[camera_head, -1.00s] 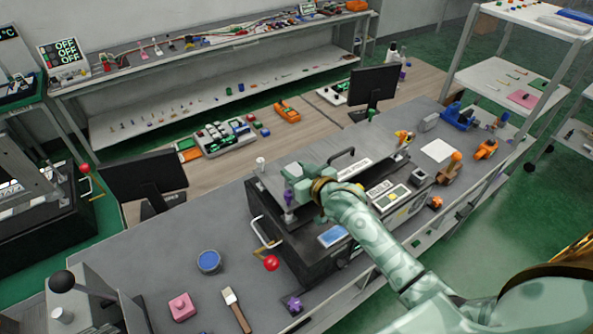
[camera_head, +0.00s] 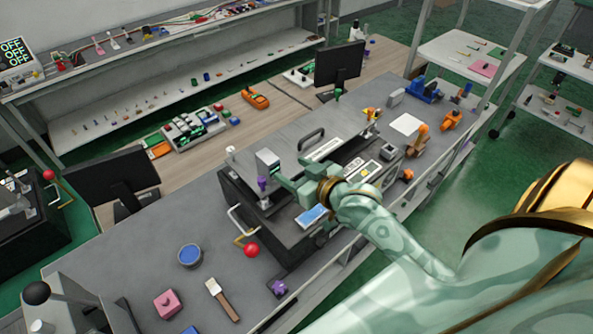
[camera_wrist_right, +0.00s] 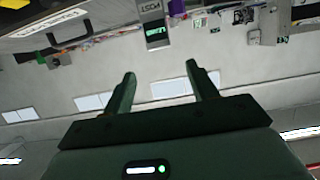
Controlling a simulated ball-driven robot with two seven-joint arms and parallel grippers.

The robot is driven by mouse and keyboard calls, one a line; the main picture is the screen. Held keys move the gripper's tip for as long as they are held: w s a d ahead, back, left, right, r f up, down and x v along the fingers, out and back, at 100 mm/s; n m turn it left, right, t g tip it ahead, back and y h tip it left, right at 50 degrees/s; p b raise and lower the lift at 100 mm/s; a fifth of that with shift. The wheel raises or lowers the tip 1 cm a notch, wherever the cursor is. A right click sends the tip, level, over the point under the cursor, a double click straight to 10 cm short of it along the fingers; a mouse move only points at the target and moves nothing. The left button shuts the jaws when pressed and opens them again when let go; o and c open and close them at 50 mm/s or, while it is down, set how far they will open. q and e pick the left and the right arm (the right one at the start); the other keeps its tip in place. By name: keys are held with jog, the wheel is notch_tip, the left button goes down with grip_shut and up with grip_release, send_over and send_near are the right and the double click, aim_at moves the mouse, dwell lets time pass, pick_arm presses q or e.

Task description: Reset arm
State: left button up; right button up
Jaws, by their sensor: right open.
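My right gripper (camera_head: 284,180) is over the dark box fixture (camera_head: 232,195), just right of a small grey upright unit (camera_head: 267,159) with a purple part (camera_head: 262,186) beside it. In the right wrist view the gripper (camera_wrist_right: 160,76) is open, with nothing between its fingers. A grey unit with a lit green display (camera_wrist_right: 155,32) lies beyond the fingertips there. A lever with a red ball (camera_head: 252,250) sticks out at the box's front left. My left gripper is not in view.
On the grey bench are a blue-topped round tin (camera_head: 190,256), a pink block (camera_head: 167,303) and a brush (camera_head: 221,299). A black-knobbed lever (camera_head: 36,293) stands at bottom left. A black monitor (camera_head: 112,180) is behind. The bench front left of the box has free room.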

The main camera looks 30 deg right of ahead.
jog(key=shift+s+r, duration=0.15)
jog(key=shift+s, duration=0.15)
